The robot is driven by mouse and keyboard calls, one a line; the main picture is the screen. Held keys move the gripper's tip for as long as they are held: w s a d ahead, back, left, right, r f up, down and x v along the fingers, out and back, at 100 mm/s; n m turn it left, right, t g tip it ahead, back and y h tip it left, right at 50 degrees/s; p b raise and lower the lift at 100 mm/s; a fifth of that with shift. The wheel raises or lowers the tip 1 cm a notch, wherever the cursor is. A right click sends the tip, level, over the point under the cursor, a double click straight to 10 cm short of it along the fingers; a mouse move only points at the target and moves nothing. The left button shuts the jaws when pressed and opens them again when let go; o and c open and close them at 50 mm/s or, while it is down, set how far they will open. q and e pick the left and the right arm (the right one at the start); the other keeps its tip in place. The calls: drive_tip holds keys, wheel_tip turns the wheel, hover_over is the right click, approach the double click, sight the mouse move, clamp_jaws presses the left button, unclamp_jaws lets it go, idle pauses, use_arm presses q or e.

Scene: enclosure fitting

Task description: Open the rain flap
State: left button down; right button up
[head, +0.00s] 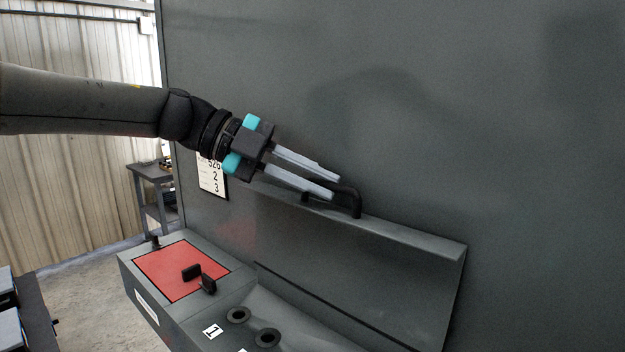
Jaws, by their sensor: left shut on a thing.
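The rain flap (370,265) is a wide grey panel in front of the tall grey wall. It stands up above the box, and the recess below it shows uncovered. A black bar handle (356,202) sits on its upper edge. My left gripper (336,187) reaches in from the left, with its two pale fingers at the handle. It is shut on the handle, though the fingers hide part of the grip. My right gripper is out of view.
The grey box has a red panel (180,270) with black knobs (192,272) at its left. A numbered sign (211,178) is on the wall behind my gripper. A grey side table (150,172) stands far left.

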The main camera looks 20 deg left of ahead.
use_arm(q)
drive_tip(key=shift+d+r, duration=0.1)
drive_tip(key=shift+r, duration=0.15)
drive_tip(key=c, duration=1.3)
unclamp_jaws()
drive_tip(key=o, duration=0.4)
drive_tip(key=shift+d, duration=0.1)
drive_tip(key=shift+f, duration=0.1)
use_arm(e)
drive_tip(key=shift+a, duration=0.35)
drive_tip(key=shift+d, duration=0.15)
use_arm(q)
drive_tip(key=shift+s+f, duration=0.1)
drive_tip(key=shift+s, duration=0.05)
